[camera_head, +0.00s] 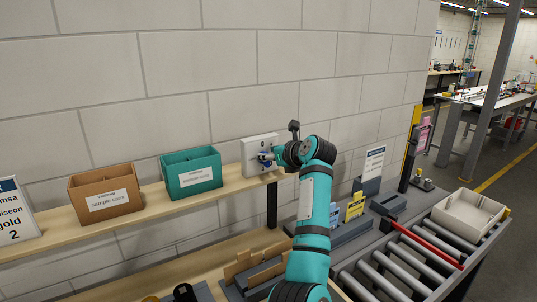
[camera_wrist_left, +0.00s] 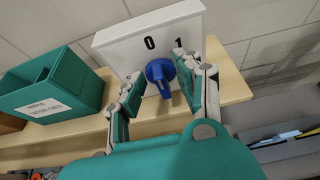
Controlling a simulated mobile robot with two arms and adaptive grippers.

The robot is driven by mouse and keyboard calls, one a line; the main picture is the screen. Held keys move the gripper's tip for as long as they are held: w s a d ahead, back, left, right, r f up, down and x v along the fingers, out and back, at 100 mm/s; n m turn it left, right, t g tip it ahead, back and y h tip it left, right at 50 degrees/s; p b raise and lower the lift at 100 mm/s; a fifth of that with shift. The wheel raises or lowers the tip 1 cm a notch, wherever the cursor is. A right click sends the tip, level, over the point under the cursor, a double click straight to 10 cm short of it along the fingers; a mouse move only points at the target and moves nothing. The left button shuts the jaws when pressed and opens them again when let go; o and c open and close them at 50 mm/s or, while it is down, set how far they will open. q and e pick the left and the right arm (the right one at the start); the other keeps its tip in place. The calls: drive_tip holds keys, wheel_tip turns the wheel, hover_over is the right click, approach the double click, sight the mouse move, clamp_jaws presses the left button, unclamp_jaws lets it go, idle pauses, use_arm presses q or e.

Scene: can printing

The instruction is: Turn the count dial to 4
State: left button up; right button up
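The count dial (camera_wrist_left: 160,71) is a blue knob on the front of a white box (camera_wrist_left: 130,38). The digits 0 and 1 show above the knob; other marks are hidden by the fingers. In the head view, the white box (camera_head: 251,150) stands at the right end of the wooden shelf against the wall, with the blue dial (camera_head: 265,156) partly covered by my gripper. My left gripper (camera_wrist_left: 163,75) is open, with one finger on each side of the knob; gaps show beside it, though contact on the right is unclear. My right gripper is not in view.
A teal bin (camera_head: 190,174) and a brown bin (camera_head: 104,194) stand left of the dial box on the shelf (camera_head: 150,200), with a sign (camera_head: 16,212) farther left. Right of my arm are a roller conveyor (camera_head: 410,262) and a white tray (camera_head: 468,213).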

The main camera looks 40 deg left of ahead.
use_arm(q)
drive_tip(key=shift+s+d+r, duration=0.1)
drive_tip(key=shift+d, duration=0.05)
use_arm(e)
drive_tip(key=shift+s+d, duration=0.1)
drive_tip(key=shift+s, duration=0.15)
use_arm(q)
drive_tip(key=shift+c, duration=1.1)
clamp_jaws()
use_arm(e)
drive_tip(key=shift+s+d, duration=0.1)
